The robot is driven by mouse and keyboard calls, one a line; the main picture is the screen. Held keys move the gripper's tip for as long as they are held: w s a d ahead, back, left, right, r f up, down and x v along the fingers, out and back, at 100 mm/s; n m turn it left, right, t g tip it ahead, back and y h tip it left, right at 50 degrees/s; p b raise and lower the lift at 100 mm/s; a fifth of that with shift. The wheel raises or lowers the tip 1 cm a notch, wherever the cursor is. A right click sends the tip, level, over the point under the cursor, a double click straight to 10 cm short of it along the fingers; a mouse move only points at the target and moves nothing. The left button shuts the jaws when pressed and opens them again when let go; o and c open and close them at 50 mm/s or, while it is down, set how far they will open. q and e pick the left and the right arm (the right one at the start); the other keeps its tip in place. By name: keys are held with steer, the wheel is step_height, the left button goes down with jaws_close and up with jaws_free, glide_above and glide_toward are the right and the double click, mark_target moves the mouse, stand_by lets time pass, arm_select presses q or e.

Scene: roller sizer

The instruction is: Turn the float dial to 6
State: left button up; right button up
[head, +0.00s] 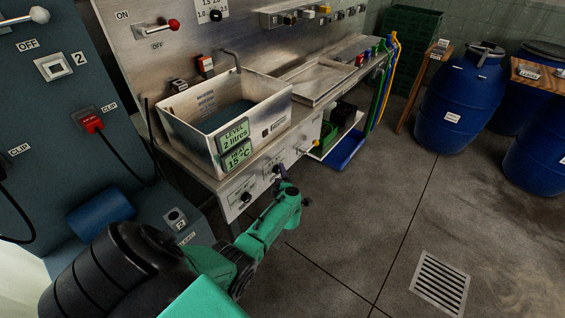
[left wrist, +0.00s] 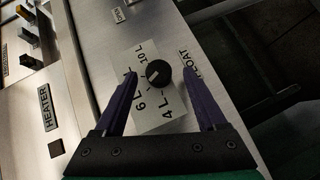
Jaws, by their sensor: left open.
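The float dial (left wrist: 158,73) is a round black knob on a pale scale plate marked 4 L, 6 L and 10 L. A small light mark shows on the knob, but I cannot tell exactly which number it points to. In the head view the dial (head: 276,170) is on the front panel under the sink, partly behind my gripper. My left gripper (head: 281,178) is at the panel. In the left wrist view its two purple fingers (left wrist: 160,92) are open, one on each side of the knob, with gaps visible.
The steel sink (head: 170,124) above the panel carries a display (head: 233,134) reading level 2 litres and 15 °C. A heater label (left wrist: 46,108) lies left of the float dial. Another panel knob (head: 245,196) is to the left.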

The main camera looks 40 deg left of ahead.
arm_select(q)
steer(key=p+v, duration=0.3)
steer(key=v, duration=1)
steer(key=shift+s+d, duration=0.1)
steer(key=shift+d, duration=0.05)
steer(key=s+d+f+m+h, duration=0.5)
steer(key=s+f+m, duration=0.1)
steer(key=f+m, duration=0.35)
steer(key=s+d+f+m+h, duration=0.5)
steer(key=s+f+m+h, duration=0.1)
steer(key=f+m, duration=0.35)
steer(key=s+a+f+m+g, duration=0.1)
steer(key=s+f+m+g, duration=0.3)
steer(key=s, duration=0.8)
steer(key=s+a+f+m+g, duration=0.1)
steer(key=s+f+m+g, duration=0.3)
steer(key=s, duration=0.7)
step_height(320, 180, down, 2)
steer(key=shift+s+a+f+g, duration=0.1)
steer(key=shift+s+a+g, duration=0.25)
steer(key=shift+g, duration=0.25)
